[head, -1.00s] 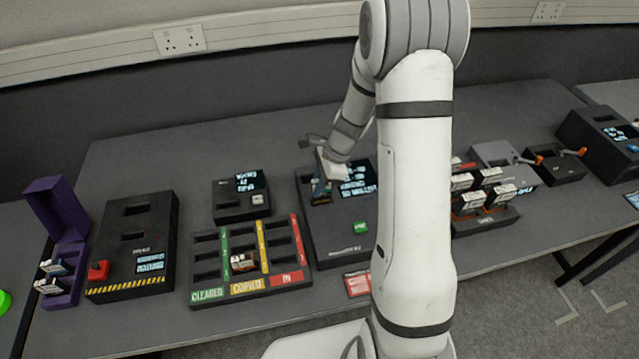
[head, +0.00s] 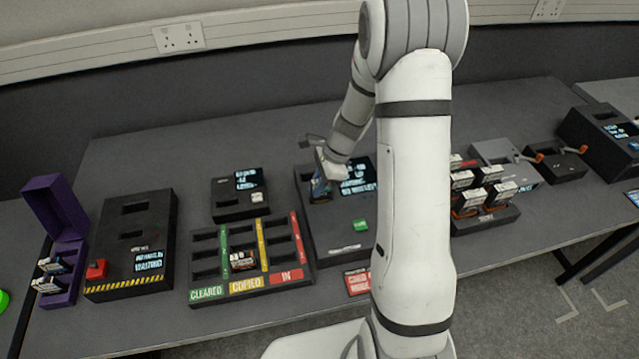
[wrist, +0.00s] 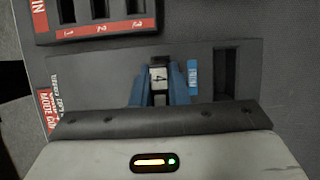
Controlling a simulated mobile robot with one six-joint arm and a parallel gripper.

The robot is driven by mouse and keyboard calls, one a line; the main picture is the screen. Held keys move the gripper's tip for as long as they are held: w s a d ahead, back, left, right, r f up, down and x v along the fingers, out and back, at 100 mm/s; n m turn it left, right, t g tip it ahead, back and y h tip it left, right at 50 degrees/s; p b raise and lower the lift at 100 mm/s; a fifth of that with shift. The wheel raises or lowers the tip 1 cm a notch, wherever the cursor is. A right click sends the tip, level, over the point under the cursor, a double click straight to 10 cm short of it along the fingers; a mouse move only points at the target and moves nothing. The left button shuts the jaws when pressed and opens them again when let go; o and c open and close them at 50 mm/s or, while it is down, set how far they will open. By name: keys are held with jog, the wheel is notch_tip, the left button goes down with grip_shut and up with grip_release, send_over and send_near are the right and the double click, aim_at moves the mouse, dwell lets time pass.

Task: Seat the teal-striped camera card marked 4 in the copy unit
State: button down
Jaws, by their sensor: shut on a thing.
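My gripper (head: 320,184) is at the back left of the copy unit (head: 345,232), a black box with a lit screen and a green button. In the wrist view, its two blue fingers (wrist: 158,90) are shut on a card (wrist: 159,75) with a white label and a dark mark that looks like a 4. No teal stripe can be made out. The card's lower end is hidden, so I cannot tell whether it is in a slot or just above it. An open dark slot (wrist: 227,75) lies to the right of the card, past a blue label (wrist: 193,76).
A sorting tray (head: 250,287) marked cleared, copied and in stands left of the unit, with a card in it. A card rack (head: 488,219) stands to the right, behind my arm.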

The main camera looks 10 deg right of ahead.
jog(key=shift+f+b, duration=0.7)
jog(key=shift+f, duration=0.35)
dwell(0.9)
jog(key=c, duration=1.3)
grip_release()
jog(key=shift+o, duration=0.2)
jog(key=shift+o, duration=1.2)
jog(key=shift+r+p, duration=3.05)
jog(key=shift+r, duration=0.75)
